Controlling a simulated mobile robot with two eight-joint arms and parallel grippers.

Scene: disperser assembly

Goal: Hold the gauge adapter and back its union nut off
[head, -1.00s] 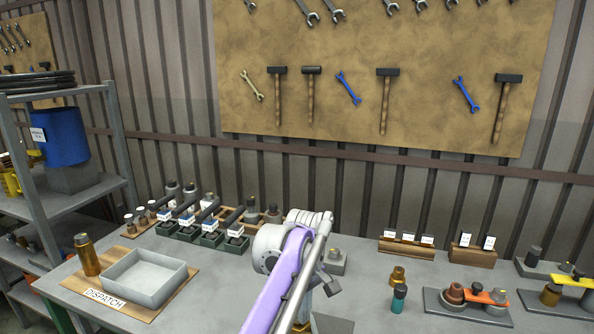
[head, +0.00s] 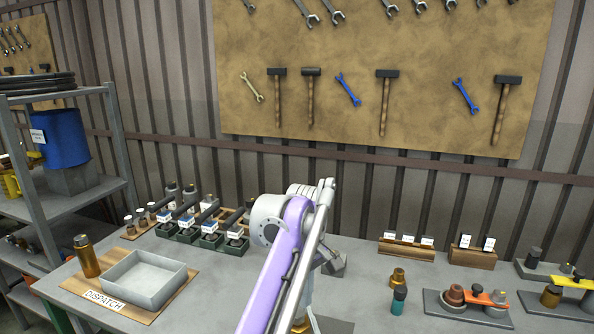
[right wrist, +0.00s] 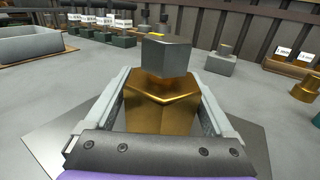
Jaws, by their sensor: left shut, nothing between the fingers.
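The brass gauge adapter (right wrist: 160,105) stands upright in the right wrist view, with a grey angular block (right wrist: 168,57) above its wide body. I cannot tell which part is the union nut. My right gripper (right wrist: 162,90) has a finger along each side of the brass body and appears shut on it. A little brass (head: 301,325) shows at the bottom edge there, beside the forearm; the rest is hidden.
A grey tray (head: 146,278) lies on the dispatch board at left, beside a brass cylinder (head: 86,256). Small brass (head: 398,277) and teal (head: 399,300) parts stand right of my arm. A plate with an orange bar (head: 470,308) is farther right. Open bench separates them.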

